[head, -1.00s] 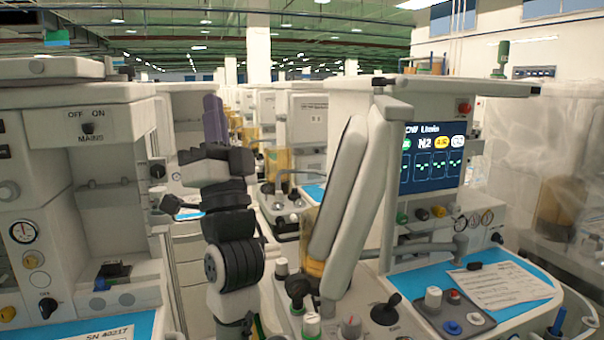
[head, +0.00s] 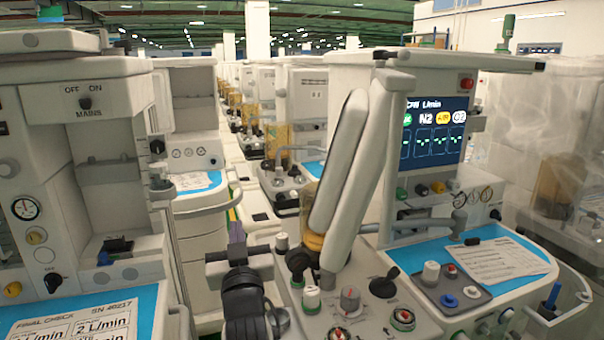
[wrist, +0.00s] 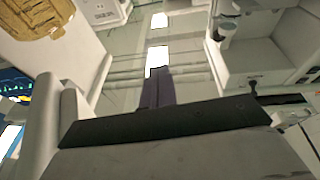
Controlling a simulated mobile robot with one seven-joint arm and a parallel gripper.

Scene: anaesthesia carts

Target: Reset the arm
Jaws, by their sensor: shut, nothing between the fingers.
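My gripper (head: 237,232) is low in the middle of the head view, with its purple-grey fingers pointing away from the camera. The dark wrist in front hides part of them. In the wrist view the fingers (wrist: 157,90) stand together, shut and empty, over the pale aisle floor. My gripper is in the gap between the left cart (head: 105,180) and the right cart (head: 400,230), apart from any object that I can see.
The right cart's white bellows arm (head: 340,160) and knobs (head: 350,298) are close to the right of my wrist. Its screen (head: 435,130) is lit. Another cart (head: 200,190) stands behind the left one. The aisle runs back between rows of carts.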

